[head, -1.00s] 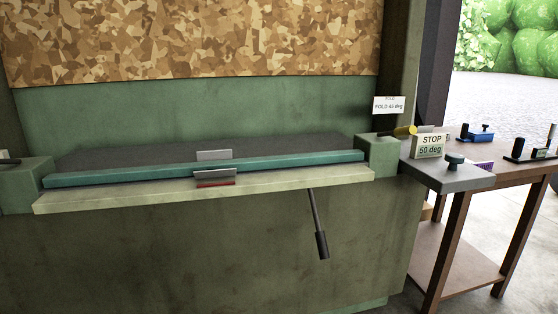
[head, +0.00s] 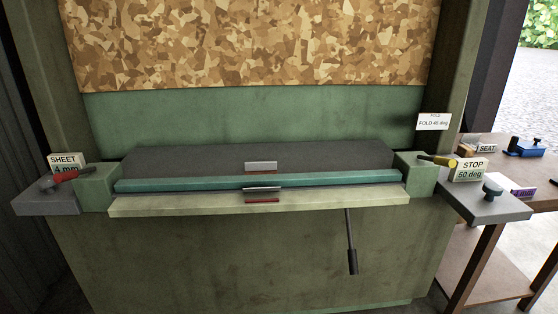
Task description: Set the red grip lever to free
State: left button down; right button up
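The red grip lever (head: 76,174) is at the left end of the folding machine in the head view. It lies nearly level, from the green end block (head: 97,187) out over a grey side shelf (head: 45,198). A sign (head: 67,163) reading "SHEET 4 mm" stands behind it. I see no "free" marking. Neither of my grippers is in view.
A yellow-grip lever (head: 437,160) and a "STOP 50 deg" sign (head: 469,169) are at the right end. A black-grip handle (head: 351,260) hangs below the pale front beam (head: 260,203). A wooden bench (head: 490,262) stands at the right.

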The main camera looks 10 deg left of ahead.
aim_at(58, 178)
jog(key=k+j+u, duration=0.1)
jog(key=u, duration=1.35)
